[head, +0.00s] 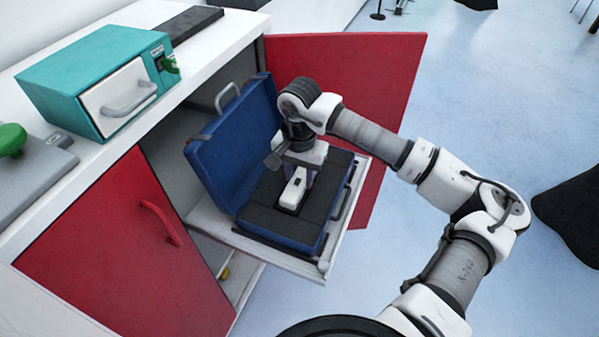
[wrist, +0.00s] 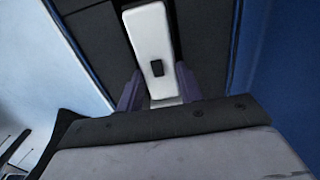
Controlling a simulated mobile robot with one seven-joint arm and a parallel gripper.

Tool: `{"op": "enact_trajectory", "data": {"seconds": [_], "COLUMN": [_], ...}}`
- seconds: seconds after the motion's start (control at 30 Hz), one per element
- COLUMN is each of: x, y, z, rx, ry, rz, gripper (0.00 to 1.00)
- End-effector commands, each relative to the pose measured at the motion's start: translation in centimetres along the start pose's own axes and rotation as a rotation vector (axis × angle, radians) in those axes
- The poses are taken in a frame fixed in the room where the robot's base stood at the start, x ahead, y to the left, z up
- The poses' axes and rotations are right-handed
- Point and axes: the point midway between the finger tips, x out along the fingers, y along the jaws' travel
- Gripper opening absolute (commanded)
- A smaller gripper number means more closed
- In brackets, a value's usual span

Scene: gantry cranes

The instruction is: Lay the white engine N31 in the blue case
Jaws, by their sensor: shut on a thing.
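The blue case (head: 325,239) lies open on a pulled-out shelf, its lid (head: 232,150) raised on the left. Dark foam (head: 265,219) fills its base. The white engine (head: 292,190) is at the middle of the foam, over or in a dark slot; I cannot tell how deep it sits. My gripper (head: 300,177) points down over the case and is shut on the engine. In the wrist view, the two purple fingers (wrist: 158,92) flank the white engine (wrist: 150,40), which has a small black patch. The label N31 is not readable.
The pulled-out shelf (head: 338,247) sits between two open red doors, one on the left (head: 125,250) and one behind (head: 390,75). A teal box (head: 70,75) stands on the white counter (head: 55,185). The floor to the right is mostly clear, with a black draped shape (head: 575,215).

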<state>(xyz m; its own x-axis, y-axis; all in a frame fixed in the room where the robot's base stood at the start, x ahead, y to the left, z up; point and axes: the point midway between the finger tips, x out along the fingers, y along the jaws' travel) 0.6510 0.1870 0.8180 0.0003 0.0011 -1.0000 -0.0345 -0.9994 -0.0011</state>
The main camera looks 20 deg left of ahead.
Motion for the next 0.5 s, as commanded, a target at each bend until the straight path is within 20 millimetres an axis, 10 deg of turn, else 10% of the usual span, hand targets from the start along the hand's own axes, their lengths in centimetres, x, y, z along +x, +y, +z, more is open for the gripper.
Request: {"op": "enact_trajectory", "data": {"seconds": [0.27, 0.3, 0.5], "x": [0.46, 0.39, 0.32], "y": [0.01, 0.01, 0.01], "z": [-0.02, 0.00, 0.00], "rx": [0.000, 0.000, 0.000], "ry": [0.000, 0.000, -0.001], "rz": [0.000, 0.000, 0.000], "gripper": [0.05, 0.39, 0.58]}}
